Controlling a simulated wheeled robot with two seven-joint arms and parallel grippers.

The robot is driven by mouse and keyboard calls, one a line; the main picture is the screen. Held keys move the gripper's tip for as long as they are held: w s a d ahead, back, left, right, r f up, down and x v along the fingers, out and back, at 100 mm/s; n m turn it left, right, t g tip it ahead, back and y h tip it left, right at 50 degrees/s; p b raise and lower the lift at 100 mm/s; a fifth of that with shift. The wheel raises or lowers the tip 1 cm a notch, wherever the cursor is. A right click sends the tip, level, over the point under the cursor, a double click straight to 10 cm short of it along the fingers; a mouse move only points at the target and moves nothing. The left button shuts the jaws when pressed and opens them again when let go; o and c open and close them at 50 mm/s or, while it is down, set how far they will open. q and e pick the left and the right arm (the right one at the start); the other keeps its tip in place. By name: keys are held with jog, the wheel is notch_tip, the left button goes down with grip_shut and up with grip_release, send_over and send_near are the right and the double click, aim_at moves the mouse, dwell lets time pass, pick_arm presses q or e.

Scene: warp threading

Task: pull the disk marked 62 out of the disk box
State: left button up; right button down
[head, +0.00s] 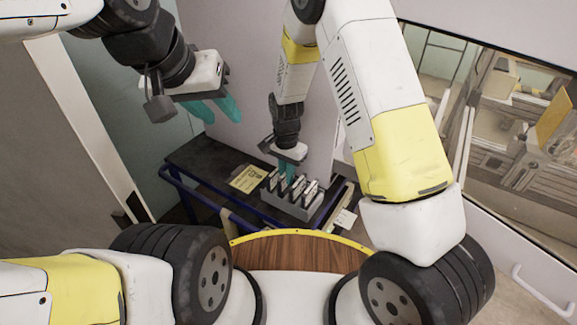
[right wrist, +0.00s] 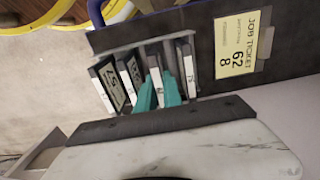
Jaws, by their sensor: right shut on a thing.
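The grey disk box (head: 291,207) stands on a dark cart and holds several upright disks with white edges. It also shows in the right wrist view (right wrist: 140,44). My right gripper (head: 287,173) reaches down into the box, its teal fingers (right wrist: 160,92) shut on a disk (right wrist: 155,66) in the row. That disk's number is hidden or too small to read. A disk with a label reading like 57 (right wrist: 113,88) stands to its left, and another disk (right wrist: 187,66) to its right. My left gripper (head: 215,108) is open and empty, in the air away from the box.
A yellow job ticket (head: 246,178) reading 62 and 8 lies beside the box, also in the right wrist view (right wrist: 243,43). The cart (head: 200,165) has a blue rail. A wall stands close behind the box. A white tag (head: 345,219) lies right of it.

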jog(key=shift+r, duration=3.2)
